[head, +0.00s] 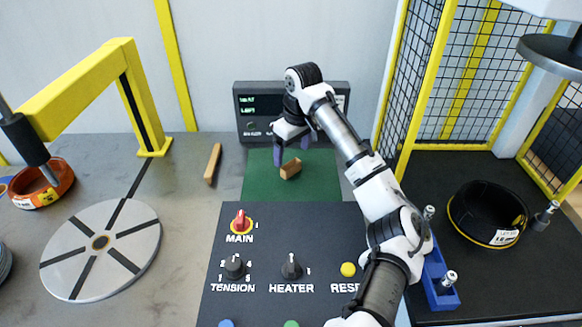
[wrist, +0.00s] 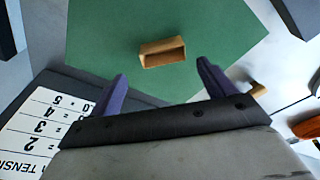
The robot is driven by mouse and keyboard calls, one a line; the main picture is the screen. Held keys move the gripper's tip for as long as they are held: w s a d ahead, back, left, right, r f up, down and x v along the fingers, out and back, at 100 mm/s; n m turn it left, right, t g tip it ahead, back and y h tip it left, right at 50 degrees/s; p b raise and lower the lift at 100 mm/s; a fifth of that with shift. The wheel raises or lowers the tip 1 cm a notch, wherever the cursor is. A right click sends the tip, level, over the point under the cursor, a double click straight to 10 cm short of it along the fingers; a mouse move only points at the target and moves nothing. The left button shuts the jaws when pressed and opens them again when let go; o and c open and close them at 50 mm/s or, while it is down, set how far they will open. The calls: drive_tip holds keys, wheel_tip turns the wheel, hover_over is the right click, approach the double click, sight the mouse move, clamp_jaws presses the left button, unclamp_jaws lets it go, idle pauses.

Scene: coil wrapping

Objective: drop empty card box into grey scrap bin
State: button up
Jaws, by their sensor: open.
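The card box (head: 291,168) is a small brown open-ended box lying on a green mat (head: 262,188). In the wrist view the box (wrist: 162,52) lies on the mat (wrist: 110,30) ahead of the fingertips, with one open dark side showing. My gripper (head: 291,150) is open, its two purple fingers spread above the box. In the wrist view the gripper (wrist: 160,76) has nothing between its fingers, and the box is apart from them. I cannot make out a grey scrap bin in either view.
A control panel (head: 264,262) with knobs stands in front of the mat. A dark display unit (head: 250,130) stands behind it. A wooden stick (head: 213,163) lies left of the mat. A round turntable (head: 100,250) is at left. A black ring-shaped thing (head: 487,213) sits inside the yellow-framed cage at right.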

sight(292, 165)
drive_tip(key=f, duration=0.2)
drive_tip(key=f+p, duration=0.1)
drive_tip(key=shift+s+f, duration=0.35)
drive_tip(key=shift+a+f, duration=0.1)
drive_tip(key=shift+f, duration=0.45)
drive_tip(key=c, duration=1.1)
drive_tip(key=shift+r, duration=0.15)
